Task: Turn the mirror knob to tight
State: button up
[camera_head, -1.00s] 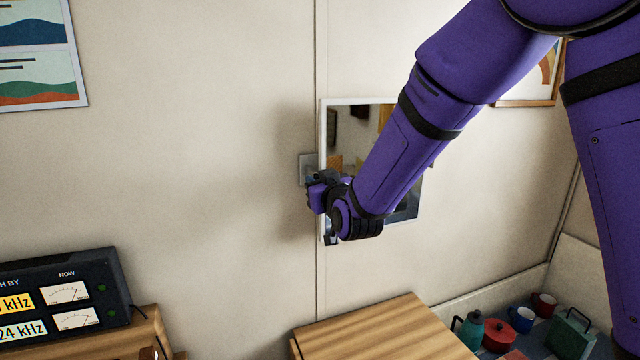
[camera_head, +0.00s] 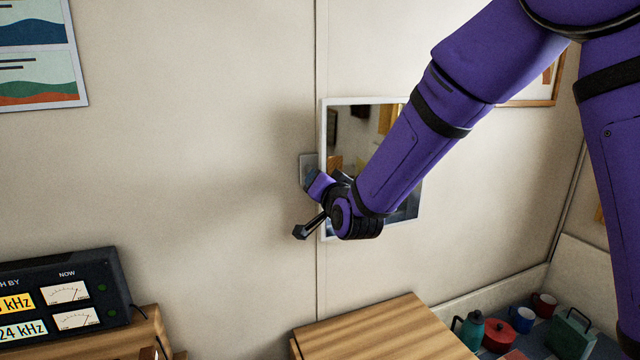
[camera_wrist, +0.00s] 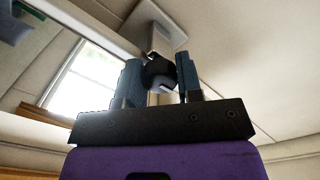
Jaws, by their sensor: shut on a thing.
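The mirror (camera_head: 345,127) is a square panel in a white frame on the wall, partly covered by my arm. A grey plate (camera_head: 306,161) is on the wall at its left edge; it also shows in the wrist view (camera_wrist: 158,27). A dark knob (camera_wrist: 158,70) stands out from the plate in the wrist view, between my two fingers. My gripper (camera_wrist: 160,80) is shut on the knob. In the head view my gripper (camera_head: 312,178) is against the plate, and the knob is hidden. No tight mark is readable.
A wooden top (camera_head: 380,335) lies below the mirror. A radio panel with dials (camera_head: 65,305) is at lower left. A teal bottle (camera_head: 472,330), a red pot (camera_head: 499,335) and mugs stand at lower right. The wall left of the mirror is clear.

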dwell(0.4)
jog(key=o, duration=0.9)
jog(key=v, duration=1.1)
jog(key=shift+w+r, duration=0.1)
